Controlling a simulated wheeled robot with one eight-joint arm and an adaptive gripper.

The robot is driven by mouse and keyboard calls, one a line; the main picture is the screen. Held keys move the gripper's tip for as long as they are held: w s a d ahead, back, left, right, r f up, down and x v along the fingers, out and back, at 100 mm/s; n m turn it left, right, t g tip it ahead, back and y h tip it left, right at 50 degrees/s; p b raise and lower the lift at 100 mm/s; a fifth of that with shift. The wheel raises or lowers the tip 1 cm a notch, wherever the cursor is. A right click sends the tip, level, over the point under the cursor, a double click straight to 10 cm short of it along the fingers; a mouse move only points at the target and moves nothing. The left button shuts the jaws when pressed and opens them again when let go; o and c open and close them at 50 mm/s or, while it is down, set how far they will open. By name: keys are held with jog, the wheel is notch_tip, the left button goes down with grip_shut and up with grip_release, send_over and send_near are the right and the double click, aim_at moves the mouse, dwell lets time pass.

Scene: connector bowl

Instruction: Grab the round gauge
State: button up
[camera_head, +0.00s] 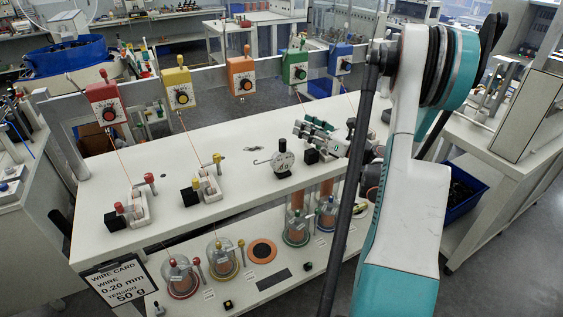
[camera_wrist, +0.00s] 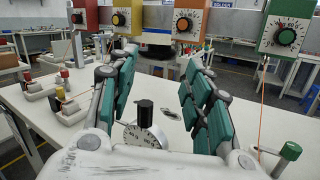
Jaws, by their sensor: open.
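The round gauge (camera_head: 283,162) stands on the white bench top, near its front edge. It has a pale round dial, a dark top knob and a short stem pointing left. In the wrist view the gauge (camera_wrist: 144,136) appears low between my two fingers, its lower part hidden by my palm. My gripper (camera_wrist: 160,65) is open with green-padded fingers spread apart and nothing held. In the head view my gripper (camera_head: 312,130) is just right of the gauge and slightly behind it; I see no clear contact.
Coloured tension boxes hang on a rail behind, including an orange one (camera_head: 241,76) and a green one (camera_head: 295,66). Two wire fixtures (camera_head: 130,207) and small black blocks (camera_head: 190,196) stand left on the bench. Glass jars (camera_head: 298,222) stand on the lower shelf. The bench middle is mostly clear.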

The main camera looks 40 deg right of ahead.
jog(key=s+f+n+g+y, duration=0.1)
jog(key=s+f+n+g, duration=0.15)
jog(key=s+f, duration=0.4)
jog(key=b, duration=0.1)
send_near(282, 140)
jog(key=f+x, duration=0.1)
jog(key=x, duration=0.4)
jog(key=shift+t, duration=0.25)
jog(key=b+x, duration=0.1)
jog(key=x, duration=0.4)
jog(key=shift+b, duration=0.4)
grip_shut()
